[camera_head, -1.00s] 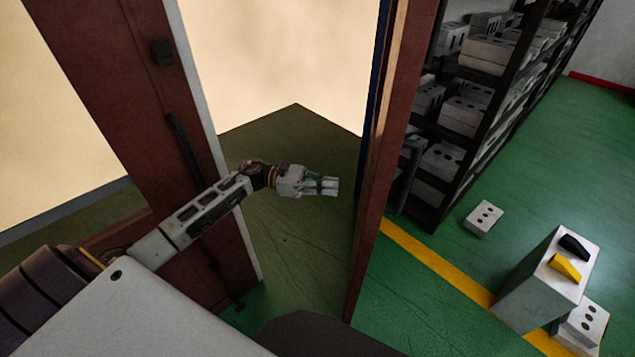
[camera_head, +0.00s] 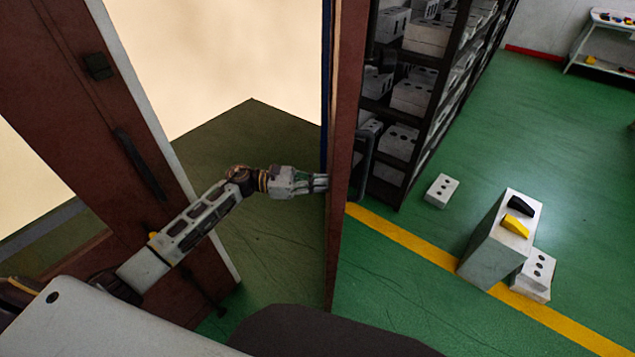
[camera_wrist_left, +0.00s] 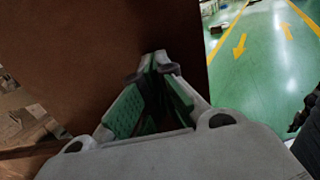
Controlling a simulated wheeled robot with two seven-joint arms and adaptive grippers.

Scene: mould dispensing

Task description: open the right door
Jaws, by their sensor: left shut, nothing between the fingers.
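The right door (camera_head: 343,110) is a brown panel seen nearly edge-on in the head view, standing ajar. A dark bar handle (camera_head: 366,160) shows on its right side. My left gripper (camera_head: 324,183) reaches through the opening from the left, shut and empty, its fingertips at the door's left side. In the left wrist view the brown panel (camera_wrist_left: 90,50) fills the space ahead of the shut fingers (camera_wrist_left: 154,66). I cannot tell whether they touch it. My right gripper is in neither view.
The left door (camera_head: 60,90), brown with a dark handle (camera_head: 138,162), stands at the left. Beyond the right door are a shelf with blocks (camera_head: 430,80), a loose block (camera_head: 441,190) and a grey box (camera_head: 498,240). Green floor (camera_head: 420,290) is clear between the doors and box.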

